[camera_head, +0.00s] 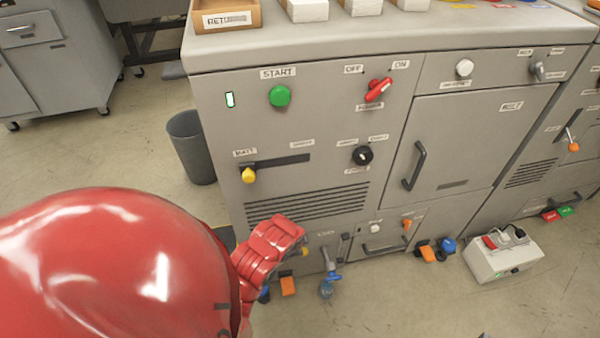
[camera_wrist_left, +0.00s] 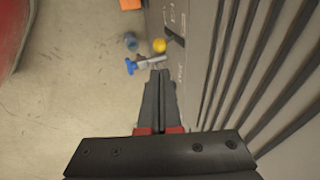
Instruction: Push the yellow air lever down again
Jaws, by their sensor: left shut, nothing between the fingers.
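A small yellow ball knob (camera_head: 304,251) sits low on the grey machine front, just past the end of my left arm, and I take it for the air lever. It also shows in the left wrist view (camera_wrist_left: 159,46), beside a dark slot. My left gripper (camera_wrist_left: 159,73) is shut and empty, its fingertips just short of the knob in the picture. Whether they touch anything there is unclear. In the head view my red left wrist hides the fingers. My right gripper is not in view.
A blue-handled valve (camera_head: 330,278) on a grey pipe is close to the knob and fingertips. Another yellow knob (camera_head: 249,175) is on a slot higher up. An orange part (camera_head: 288,286) is low at the machine. A grey bin (camera_head: 190,146) stands left.

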